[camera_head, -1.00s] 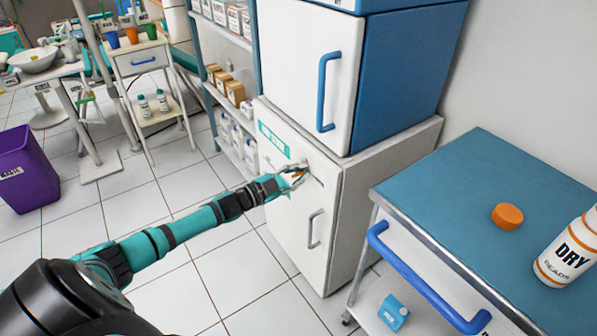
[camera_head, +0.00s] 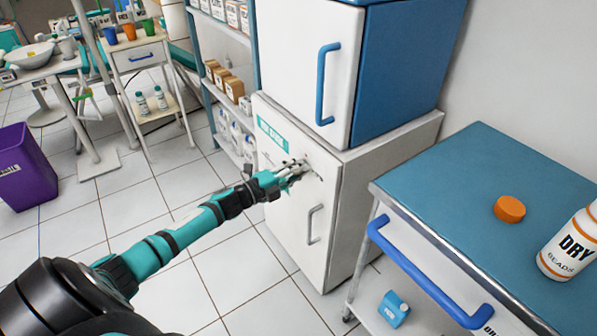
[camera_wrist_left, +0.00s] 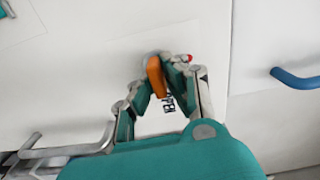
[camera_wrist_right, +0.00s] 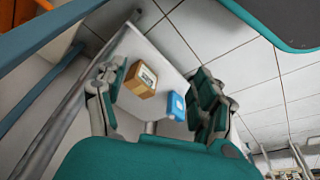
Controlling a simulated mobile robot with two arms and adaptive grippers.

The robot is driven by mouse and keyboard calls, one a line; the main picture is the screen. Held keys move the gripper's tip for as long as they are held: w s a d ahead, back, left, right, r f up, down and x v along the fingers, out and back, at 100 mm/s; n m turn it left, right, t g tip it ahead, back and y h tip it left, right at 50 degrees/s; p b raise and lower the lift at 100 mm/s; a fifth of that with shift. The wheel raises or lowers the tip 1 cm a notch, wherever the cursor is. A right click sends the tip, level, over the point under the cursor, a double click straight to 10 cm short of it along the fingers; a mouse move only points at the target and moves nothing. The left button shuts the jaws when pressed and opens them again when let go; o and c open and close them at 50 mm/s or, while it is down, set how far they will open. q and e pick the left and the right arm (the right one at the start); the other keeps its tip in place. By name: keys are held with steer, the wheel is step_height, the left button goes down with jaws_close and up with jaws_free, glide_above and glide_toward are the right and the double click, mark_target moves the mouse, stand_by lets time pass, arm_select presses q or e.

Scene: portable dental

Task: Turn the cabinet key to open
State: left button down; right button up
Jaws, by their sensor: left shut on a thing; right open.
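The white cabinet (camera_head: 285,225) stands below a blue-sided unit, its front door closed, with a grey bar handle (camera_head: 314,224). My left gripper (camera_head: 294,171) is at the upper part of this door. In the left wrist view, the left gripper (camera_wrist_left: 159,78) is shut on the orange key (camera_wrist_left: 155,77), which sits in a round grey lock on the white front. Dark lettering (camera_wrist_left: 169,103) shows beside the key, partly covered by a finger. In the head view the fingers hide the key. My right gripper (camera_wrist_right: 158,80) is open and empty, seen only in its wrist view.
A blue-topped cart (camera_head: 450,185) with a blue handle (camera_head: 420,275) stands at right, carrying an orange cap (camera_head: 509,209) and a white bottle (camera_head: 570,245). A brown box (camera_wrist_right: 140,79) and a blue box (camera_wrist_right: 176,105) are near my right gripper.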

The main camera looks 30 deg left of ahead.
arm_select(q)
steer(key=shift+f+m, duration=0.15)
steer(key=shift+m, duration=0.25)
arm_select(e)
steer(key=shift+s+r, duration=0.1)
steer(key=shift+r, duration=0.4)
arm_select(q)
steer(key=c, duration=1.4)
jaws_free()
steer(key=v, duration=1.2)
